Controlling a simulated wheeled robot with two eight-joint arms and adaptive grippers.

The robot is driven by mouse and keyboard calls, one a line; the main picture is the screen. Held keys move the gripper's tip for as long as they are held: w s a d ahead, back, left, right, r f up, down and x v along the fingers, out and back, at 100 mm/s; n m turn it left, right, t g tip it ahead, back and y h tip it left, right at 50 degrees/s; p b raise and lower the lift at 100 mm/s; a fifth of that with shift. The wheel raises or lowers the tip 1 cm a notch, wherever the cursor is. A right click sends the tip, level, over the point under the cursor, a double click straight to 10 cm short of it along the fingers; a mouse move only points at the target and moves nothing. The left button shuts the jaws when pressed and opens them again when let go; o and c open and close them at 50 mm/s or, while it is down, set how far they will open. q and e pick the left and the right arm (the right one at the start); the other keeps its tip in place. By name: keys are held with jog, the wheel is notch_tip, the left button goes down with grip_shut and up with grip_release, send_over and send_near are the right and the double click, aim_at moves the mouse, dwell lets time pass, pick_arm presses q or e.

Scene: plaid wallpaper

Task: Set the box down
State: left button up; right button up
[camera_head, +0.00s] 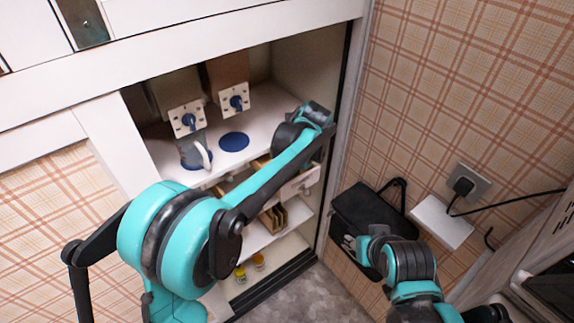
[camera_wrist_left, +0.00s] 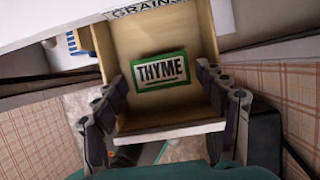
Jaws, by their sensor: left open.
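The drawer's edge carries a label reading GRAIN. My left gripper (camera_wrist_left: 162,80) is open, with its fingers apart on either side of the box and no visible contact with it. In the head view my left arm reaches into the cupboard and hides its gripper and the box; part of a drawer (camera_head: 300,182) shows beside the arm. My right gripper (camera_head: 364,246) is low at the right, its fingers unclear.
The cupboard shelf (camera_head: 262,118) holds two dispensers (camera_head: 187,119) (camera_head: 234,98), a clear jug (camera_head: 190,152) and a bare blue disc (camera_head: 234,142). Small yellow-topped jars (camera_head: 240,272) stand below. A black bin (camera_head: 372,207) and a white wall box (camera_head: 440,221) with a cable are at right.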

pick_arm(q)
jog(key=p+v, duration=0.2)
jog(key=v, duration=0.7)
jog(key=s+a+r+n+h, duration=0.1)
jog(key=s+a+r+n, duration=0.2)
jog(key=s+a+n, duration=0.5)
jog(key=s+a+f+n+t+h, duration=0.1)
jog(key=s+a+f+n, duration=0.2)
jog(key=s+a+n, duration=0.3)
jog(key=s+a+f+n+t, duration=0.2)
jog(key=s+a+n, duration=0.4)
jog(key=s+n, duration=0.4)
jog(key=f+n, duration=0.1)
jog(key=n, duration=0.3)
jog(key=shift+a+f+n+h, duration=0.3)
jog(key=shift+a+n+h, duration=0.05)
jog(key=shift+n+h, duration=0.05)
jog(key=shift+s, duration=0.15)
jog(key=shift+f, duration=0.3)
